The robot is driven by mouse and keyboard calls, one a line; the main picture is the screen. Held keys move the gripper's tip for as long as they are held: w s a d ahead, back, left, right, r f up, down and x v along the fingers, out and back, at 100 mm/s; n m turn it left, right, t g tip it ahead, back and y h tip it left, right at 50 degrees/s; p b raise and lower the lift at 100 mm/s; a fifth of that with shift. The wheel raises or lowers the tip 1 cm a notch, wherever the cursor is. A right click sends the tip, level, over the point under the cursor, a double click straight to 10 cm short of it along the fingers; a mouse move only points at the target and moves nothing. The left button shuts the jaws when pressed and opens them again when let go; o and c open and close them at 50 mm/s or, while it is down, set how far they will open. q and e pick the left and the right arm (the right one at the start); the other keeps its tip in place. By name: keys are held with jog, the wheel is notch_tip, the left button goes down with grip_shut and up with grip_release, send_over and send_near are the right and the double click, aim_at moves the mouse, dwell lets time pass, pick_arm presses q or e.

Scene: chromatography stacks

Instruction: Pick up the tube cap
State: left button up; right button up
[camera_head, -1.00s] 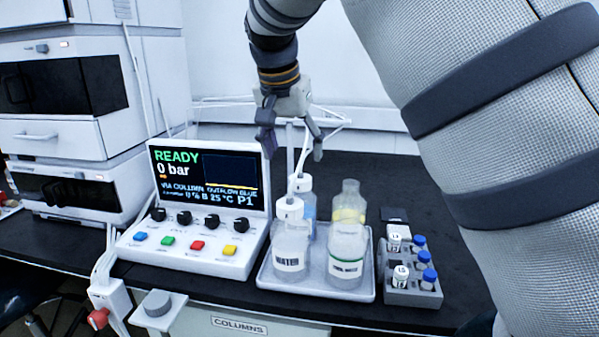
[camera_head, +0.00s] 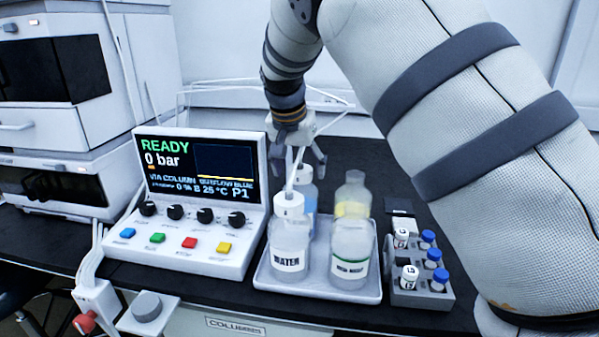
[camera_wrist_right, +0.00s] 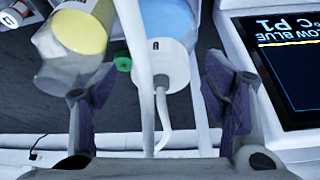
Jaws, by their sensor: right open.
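A white cap (camera_wrist_right: 172,68) with white tubing sits on a bottle of blue liquid (camera_wrist_right: 165,18) in the right wrist view. In the head view this blue bottle (camera_head: 311,200) stands behind the others, its cap partly behind tubing. My right gripper (camera_head: 299,168) is open around the cap's height; its fingers (camera_wrist_right: 158,100) are spread either side of the tubing, with nothing clamped. A second white tube cap (camera_head: 289,204) is on the WATER bottle (camera_head: 289,246). I cannot tell which cap is meant. My left gripper is out of view.
A grey rack (camera_head: 420,299) with blue-capped vials (camera_head: 434,255) stands right. The control panel (camera_head: 190,240) is close on the left. Tubing (camera_head: 291,168) rises beside my fingers.

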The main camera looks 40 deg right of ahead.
jog(key=shift+w+d+f, duration=0.1)
jog(key=shift+d+f, duration=0.05)
jog(key=shift+f, duration=0.2)
jog(key=shift+r, duration=0.1)
jog(key=c, duration=1.3)
jog(key=shift+r, duration=0.1)
